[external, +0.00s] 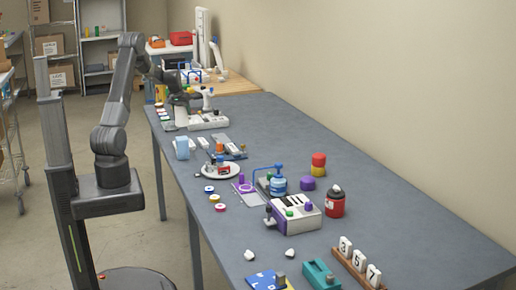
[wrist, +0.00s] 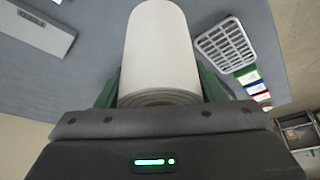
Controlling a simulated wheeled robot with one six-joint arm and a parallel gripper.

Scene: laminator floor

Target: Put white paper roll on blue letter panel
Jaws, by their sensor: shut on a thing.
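The white paper roll (wrist: 158,45) fills the middle of the wrist view, with its round end towards the camera. My gripper (wrist: 160,90) is shut on it, with a green finger on each side. In the external view my gripper (external: 180,96) is at the far end of the long grey table; the roll is too small there to make out clearly. The blue letter panel (external: 262,281) lies flat at the near end of the table, partly cut off by the bottom edge. It is far from my gripper.
A plate (external: 221,171), a blue tape roll (external: 182,148), coloured discs and small devices crowd the table's middle. A red canister (external: 335,202), a teal block (external: 320,274) and a number rack (external: 360,262) stand near the panel. A white basket (wrist: 225,45) shows in the wrist view.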

